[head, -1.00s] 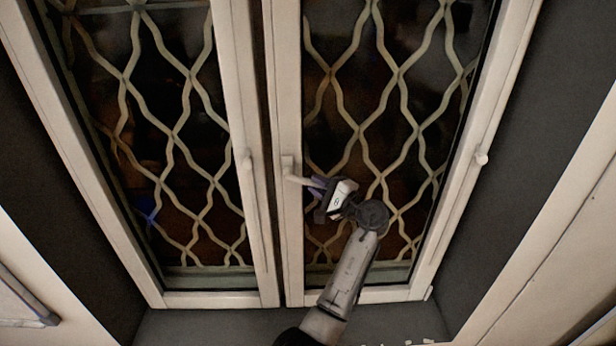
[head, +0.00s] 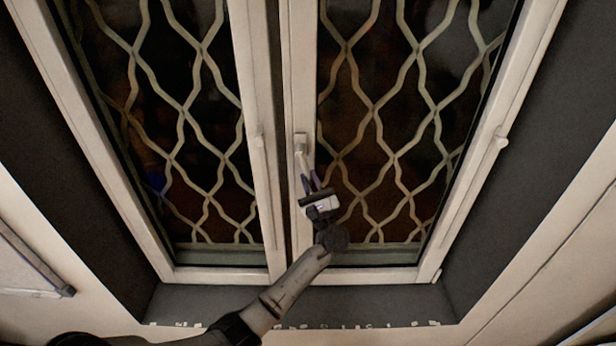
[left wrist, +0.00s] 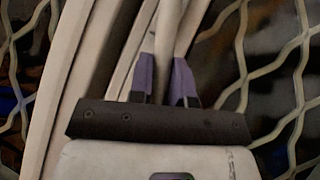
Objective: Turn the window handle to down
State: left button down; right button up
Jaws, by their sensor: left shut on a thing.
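The pale window handle (head: 301,150) sits on the inner frame of the right window sash (head: 293,215). Its lever points down, tilted slightly to the right at its lower end. My left gripper (head: 311,181) is shut on the lever from below, with its fingers at the lever's lower part. In the left wrist view the purple fingertips (left wrist: 163,82) stand on either side of the pale lever (left wrist: 168,40). The lever's end is hidden between the fingers and the gripper body. My right gripper is not in view.
Wavy metal grilles (head: 375,115) lie behind the glass of both sashes. A dark sill (head: 390,305) with a row of small pale marks runs below the window. Dark reveal walls (head: 530,170) flank the frame.

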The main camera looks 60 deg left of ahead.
pick_arm(q)
jog(key=m+t, duration=0.2)
jog(key=s+a+m+t, duration=0.1)
jog(key=m+t, duration=0.2)
jog(key=s+m+t+h, duration=0.1)
jog(key=m+t, duration=0.1)
jog(key=m, duration=0.1)
jog(key=shift+a+f, duration=0.15)
jog(key=shift+a, duration=0.05)
jog(key=shift+t, duration=0.5)
jog(key=c, duration=1.1)
grip_release()
jog(key=shift+s+a, duration=0.15)
jog(key=shift+s, duration=0.05)
jog(key=b+v, duration=0.3)
jog(key=v, duration=1.1)
jog(key=shift+w, duration=0.1)
